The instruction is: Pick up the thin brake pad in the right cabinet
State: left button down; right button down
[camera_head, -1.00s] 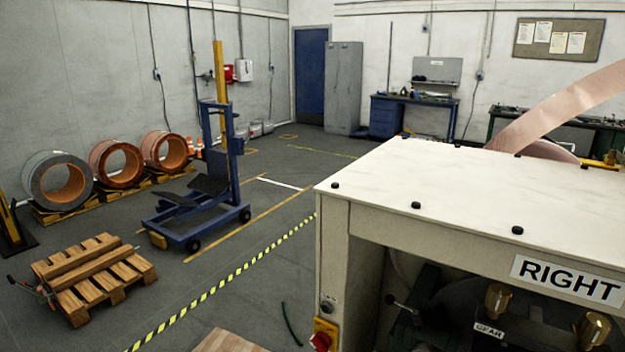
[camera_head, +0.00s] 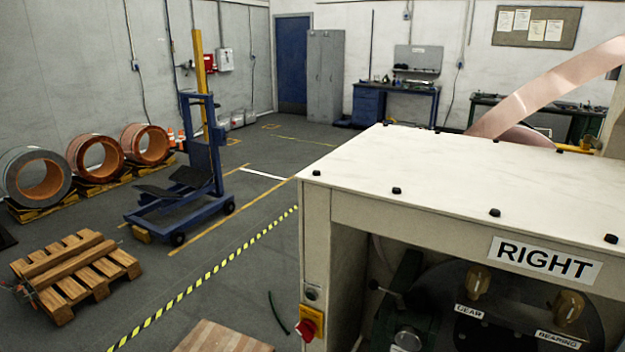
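The right cabinet (camera_head: 318,240) stands at the right of the head view, cream-coloured with a "RIGHT" label (camera_head: 545,260) on its front. Its front is open onto a dark interior. Inside are a dark round plate (camera_head: 440,290), brass-coloured fittings (camera_head: 568,307) and small labels reading "GEAR" (camera_head: 468,311) and "BEARING" (camera_head: 558,339). I cannot make out a thin brake pad; the lower interior is cut off by the frame. Neither of my grippers is in view.
A red knob on a yellow box (camera_head: 308,325) sits on the cabinet's front left post. A wooden pallet (camera_head: 75,270) and a blue lift (camera_head: 195,190) stand on the floor at left. Copper coils (camera_head: 95,158) line the left wall. Floor beside the striped line (camera_head: 220,265) is mostly clear.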

aim_at(420, 299)
jog(key=z, duration=0.9)
jog(key=k+j+z, duration=0.15)
jog(key=z, duration=0.3)
jog(key=k+j+z, duration=0.2)
jog(key=z, duration=0.2)
jog(key=k+j+z, duration=0.1)
jog(key=k+z, duration=0.15)
jog(key=z, duration=0.2)
